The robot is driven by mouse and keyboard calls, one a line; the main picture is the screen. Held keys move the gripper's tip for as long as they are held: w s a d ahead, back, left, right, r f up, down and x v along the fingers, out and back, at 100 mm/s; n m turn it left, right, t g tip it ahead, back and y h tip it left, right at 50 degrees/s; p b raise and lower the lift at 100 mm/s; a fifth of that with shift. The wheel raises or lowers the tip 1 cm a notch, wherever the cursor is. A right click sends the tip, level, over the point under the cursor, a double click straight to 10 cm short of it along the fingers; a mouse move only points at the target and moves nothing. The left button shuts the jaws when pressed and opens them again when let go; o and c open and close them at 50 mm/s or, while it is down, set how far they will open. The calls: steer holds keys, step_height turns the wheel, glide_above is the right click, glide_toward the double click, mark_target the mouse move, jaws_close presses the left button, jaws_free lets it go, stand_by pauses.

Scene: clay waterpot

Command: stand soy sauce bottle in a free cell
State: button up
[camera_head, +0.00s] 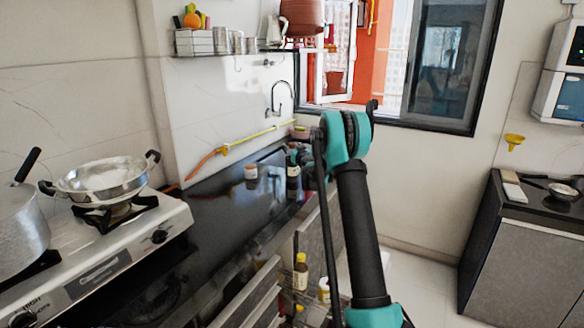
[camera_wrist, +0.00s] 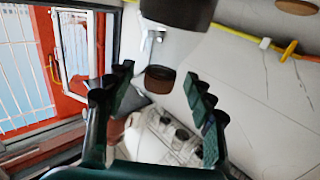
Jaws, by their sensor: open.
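The soy sauce bottle appears to be the dark bottle with a pale band (camera_head: 293,171) on the black counter in the head view, upright just below my gripper (camera_head: 300,152). My own arm hides part of this area. In the wrist view my gripper (camera_wrist: 160,100) is open, with its fingers wide apart. A large dark cylinder (camera_wrist: 178,12), probably the bottle's body, shows at the top, and a brown cap-like shape (camera_wrist: 160,78) appears between the fingers. I cannot tell contact. The pull-out rack (camera_head: 270,277) stands open below the counter; its cells are mostly unclear.
A brown-lidded jar (camera_head: 250,172) stands left of the dark bottle. A yellow-capped bottle (camera_head: 300,271) and a white jar (camera_head: 324,290) stand low by the rack. The stove (camera_head: 115,255) holds a pan (camera_head: 105,180) and pot (camera_head: 20,218). The tap (camera_head: 283,97) rises behind the counter.

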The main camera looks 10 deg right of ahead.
steer(key=shift+w+a, duration=0.1)
steer(key=shift+w, duration=0.75)
jaws_close()
